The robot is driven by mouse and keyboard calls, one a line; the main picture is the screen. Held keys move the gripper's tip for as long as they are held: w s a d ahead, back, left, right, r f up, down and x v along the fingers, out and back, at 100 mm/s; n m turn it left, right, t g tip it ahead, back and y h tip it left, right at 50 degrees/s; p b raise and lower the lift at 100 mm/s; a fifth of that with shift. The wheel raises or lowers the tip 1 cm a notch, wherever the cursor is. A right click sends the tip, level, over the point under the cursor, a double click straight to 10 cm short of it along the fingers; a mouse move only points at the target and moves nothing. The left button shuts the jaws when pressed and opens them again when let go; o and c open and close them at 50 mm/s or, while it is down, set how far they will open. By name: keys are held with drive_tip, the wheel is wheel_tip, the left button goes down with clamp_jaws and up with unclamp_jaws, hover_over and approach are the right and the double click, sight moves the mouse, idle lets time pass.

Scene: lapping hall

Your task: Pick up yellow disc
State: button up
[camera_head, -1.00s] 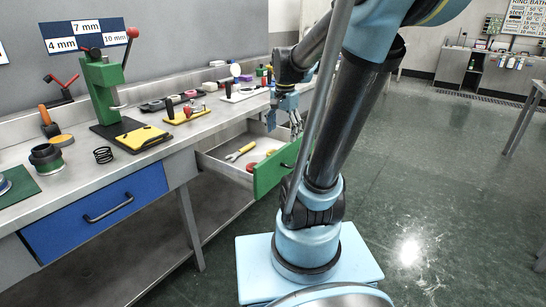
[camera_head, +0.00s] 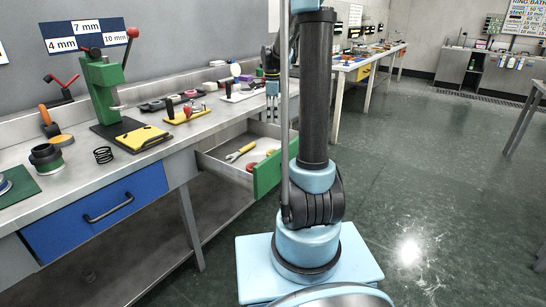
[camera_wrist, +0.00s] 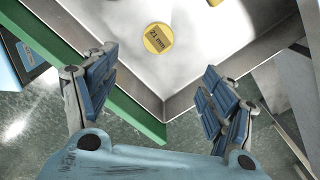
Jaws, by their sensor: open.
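The yellow disc (camera_wrist: 158,38) with a dark printed label lies flat on the floor of an open drawer (camera_wrist: 185,82), seen in the wrist view. My gripper (camera_wrist: 158,65) is open and empty, its blue-padded fingers on either side below the disc in the picture. The disc is apart from both fingers. In the head view my gripper (camera_head: 272,92) hangs pointing down above the open drawer with the green front (camera_head: 267,175); my arm hides part of this drawer.
A yellow wrench-like tool (camera_head: 241,151) and a red round piece (camera_head: 252,167) also lie in the drawer. The workbench holds a green press (camera_head: 103,85), a black ring (camera_head: 46,158) and a spring (camera_head: 103,155). A closed blue drawer (camera_head: 95,215) is at left. The floor at right is clear.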

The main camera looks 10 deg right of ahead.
hover_over(272, 152)
drive_tip(key=f, duration=1.1)
drive_tip(key=shift+w+f, duration=0.2)
drive_tip(key=shift+f, duration=0.05)
drive_tip(key=shift+s+f, duration=0.2)
drive_tip(key=shift+f, duration=2.8)
drive_tip(key=c, duration=1.2)
